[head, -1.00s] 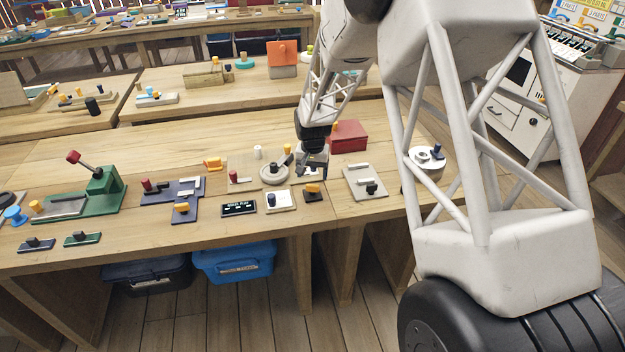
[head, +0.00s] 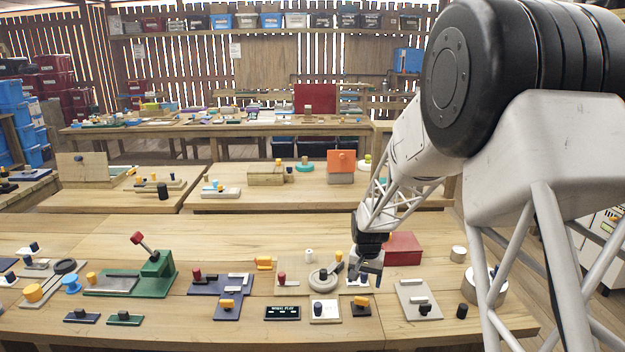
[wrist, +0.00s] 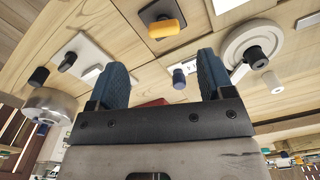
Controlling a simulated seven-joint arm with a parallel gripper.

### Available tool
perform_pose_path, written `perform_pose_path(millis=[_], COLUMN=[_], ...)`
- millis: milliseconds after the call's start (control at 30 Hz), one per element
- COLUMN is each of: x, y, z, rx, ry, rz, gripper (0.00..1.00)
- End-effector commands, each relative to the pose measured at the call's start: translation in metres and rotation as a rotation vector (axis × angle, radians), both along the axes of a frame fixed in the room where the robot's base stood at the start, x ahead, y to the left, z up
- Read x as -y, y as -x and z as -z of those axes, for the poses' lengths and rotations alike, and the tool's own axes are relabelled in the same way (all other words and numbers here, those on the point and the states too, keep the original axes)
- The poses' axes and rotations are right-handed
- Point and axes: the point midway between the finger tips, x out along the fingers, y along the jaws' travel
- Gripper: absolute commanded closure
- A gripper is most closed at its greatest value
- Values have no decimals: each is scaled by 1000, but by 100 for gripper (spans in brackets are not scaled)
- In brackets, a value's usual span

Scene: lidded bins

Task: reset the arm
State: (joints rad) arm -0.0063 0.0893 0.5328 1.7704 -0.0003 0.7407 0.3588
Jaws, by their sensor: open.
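My gripper (head: 368,270) hangs above the front workbench in the head view, just right of a round grey wheel device (head: 324,279) and in front of a red box (head: 402,248). In the wrist view my gripper (wrist: 157,85) shows two blue ridged fingers spread apart with nothing between them. Beyond the fingers lie a small white plate with a dark knob (wrist: 179,78) and a black block with an orange handle (wrist: 163,27). The fingers appear clear of the bench, though the exact height is hard to tell.
The bench (head: 230,325) carries many devices: a green lever press (head: 155,268), a navy plate (head: 212,287), a small display (head: 282,313) and a grey plate (head: 417,300). A metal cylinder (head: 484,287) stands at right. Bare wood lies along the back.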

Motion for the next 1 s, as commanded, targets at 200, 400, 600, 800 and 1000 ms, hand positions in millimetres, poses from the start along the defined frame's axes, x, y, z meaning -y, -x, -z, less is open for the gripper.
perform_pose_path(millis=[200,400,600,800,1000], x=[1,3,4,5,6], y=[31,72,118,166,217], z=[-46,-94,-134,-169,-197], rx=[23,50,72,97,122], ry=[1,4,7,11,17], rz=[-30,-66,-102,-140,-177], gripper=[26,26,26,26,26])
